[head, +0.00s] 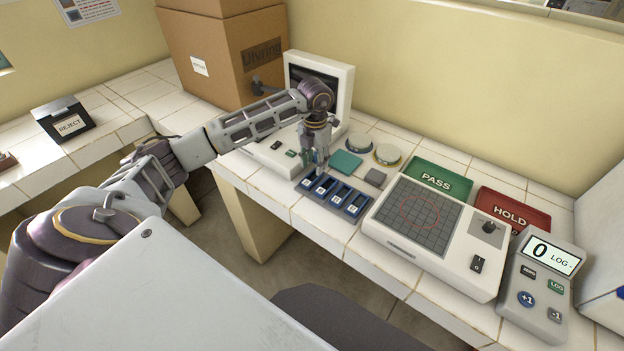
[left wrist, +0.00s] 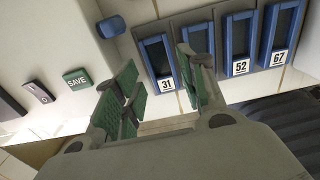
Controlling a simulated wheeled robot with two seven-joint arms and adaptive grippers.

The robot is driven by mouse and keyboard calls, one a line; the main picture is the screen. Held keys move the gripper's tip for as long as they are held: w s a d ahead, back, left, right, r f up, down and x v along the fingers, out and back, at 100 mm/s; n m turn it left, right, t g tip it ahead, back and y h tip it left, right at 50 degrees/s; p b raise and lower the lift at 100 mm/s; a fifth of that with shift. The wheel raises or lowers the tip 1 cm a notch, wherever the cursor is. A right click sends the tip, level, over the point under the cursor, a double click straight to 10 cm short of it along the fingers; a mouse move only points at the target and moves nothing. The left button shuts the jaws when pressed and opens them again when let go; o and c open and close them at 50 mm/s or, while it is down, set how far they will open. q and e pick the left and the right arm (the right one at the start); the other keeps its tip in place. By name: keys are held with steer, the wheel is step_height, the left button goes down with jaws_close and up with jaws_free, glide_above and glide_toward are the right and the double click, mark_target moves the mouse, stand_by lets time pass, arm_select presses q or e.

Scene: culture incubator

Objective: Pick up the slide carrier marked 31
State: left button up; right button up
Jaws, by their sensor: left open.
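The slide carrier marked 31 (left wrist: 157,62) is a blue frame with a dark window and a white label. In the left wrist view it is the leftmost of a row of blue carriers. In the head view the row lies on the tiled bench, and its left end carrier (head: 307,182) is beneath my left gripper (head: 315,160). My left gripper (left wrist: 158,66) is open, with green-padded fingers and nothing between them. In the left wrist view the right finger partly covers the carrier beside 31 and hides its label. My right gripper is not in view.
Carriers marked 52 (left wrist: 238,45) and 67 (left wrist: 282,38) lie in the same row. A white device with a SAVE button (left wrist: 76,79) stands close on the left. A gridded white device (head: 432,232) is to the right, with PASS (head: 462,171) and HOLD (head: 533,212) trays behind.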

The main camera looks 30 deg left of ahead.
mark_target(314, 174)
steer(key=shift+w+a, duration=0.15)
arm_select(q)
steer(key=shift+f+p, duration=0.4)
steer(key=shift+f, duration=2.2)
steer(key=c, duration=0.6)
steer(key=shift+r, duration=0.2)
steer(key=shift+w+a+r, duration=0.1)
steer(key=shift+r, duration=0.5)
steer(key=shift+r+b, duration=0.4)
steer(key=shift+r, duration=3.8)
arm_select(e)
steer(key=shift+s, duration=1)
